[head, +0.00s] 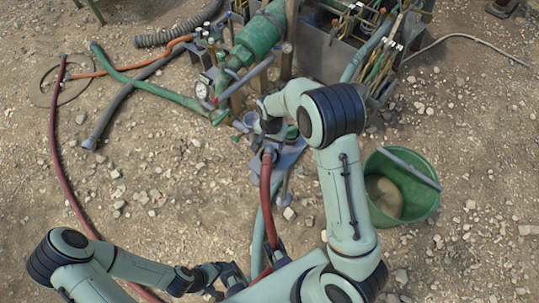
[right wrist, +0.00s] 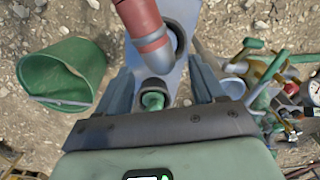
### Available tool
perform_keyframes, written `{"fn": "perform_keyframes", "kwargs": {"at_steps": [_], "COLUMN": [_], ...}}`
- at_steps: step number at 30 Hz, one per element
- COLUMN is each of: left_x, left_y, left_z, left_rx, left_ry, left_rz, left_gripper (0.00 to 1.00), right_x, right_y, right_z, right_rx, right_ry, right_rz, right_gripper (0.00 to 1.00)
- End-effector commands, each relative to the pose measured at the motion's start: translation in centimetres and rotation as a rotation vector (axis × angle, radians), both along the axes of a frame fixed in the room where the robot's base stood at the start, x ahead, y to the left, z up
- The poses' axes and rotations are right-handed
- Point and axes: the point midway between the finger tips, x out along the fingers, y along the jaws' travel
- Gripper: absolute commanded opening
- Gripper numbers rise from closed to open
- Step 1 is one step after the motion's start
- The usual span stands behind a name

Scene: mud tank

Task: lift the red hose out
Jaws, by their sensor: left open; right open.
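The red hose (head: 266,190) rises from the bottom centre of the head view to a grey collar at its upper end. In the right wrist view the red hose (right wrist: 140,15) meets a dark round opening in a blue-grey plate (right wrist: 187,62); how deep its end sits is unclear. My right gripper (head: 270,127) is over the plate just beyond the hose end, mostly hidden by its own arm. Its open fingers (right wrist: 163,88) straddle a second opening with a green piece (right wrist: 153,100) in it. My left gripper (head: 234,272) is open and empty, low, close left of the hose's lower part.
A green bucket (head: 424,203) stands right of my right arm. A green pump with gauge (head: 258,38) and a metal rack with hoses (head: 330,55) stand behind. A dark red hose (head: 58,150) curves along the left.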

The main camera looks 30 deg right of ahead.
Motion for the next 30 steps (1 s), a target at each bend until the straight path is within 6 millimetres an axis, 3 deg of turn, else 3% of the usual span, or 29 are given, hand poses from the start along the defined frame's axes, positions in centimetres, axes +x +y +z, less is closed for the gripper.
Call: {"fn": "perform_keyframes", "kwargs": {"at_steps": [6, 15, 16, 22, 30], "left_x": [0.0, 0.0, 0.0, 0.0, 0.0], "left_y": [0.0, 0.0, 0.0, 0.0, 0.0], "left_z": [-0.2, -0.2, -0.2, -0.2, -0.2], "left_rx": [0.0, 0.0, 0.0, 0.0, 0.0], "left_ry": [0.0, 0.0, 0.0, 0.0, 0.0], "left_rz": [0.0, 0.0, 0.0, 0.0, 0.0], "left_gripper": [0.89, 0.89, 0.89, 0.89, 0.89], "right_x": [0.0, 0.1, 0.1, 0.1, 0.1], "right_y": [0.1, 0.1, 0.1, 0.1, 0.2], "right_z": [-3.4, -4.0, -3.9, -3.9, -3.8], "right_rx": [-0.001, 0.0, 0.0, 0.0, 0.0], "right_ry": [0.004, 0.0, 0.0, 0.0, -0.001], "right_rz": [-0.001, 0.0, 0.0, 0.0, 0.001], "right_gripper": [0.68, 0.68, 0.65, 0.0, 0.0]}}
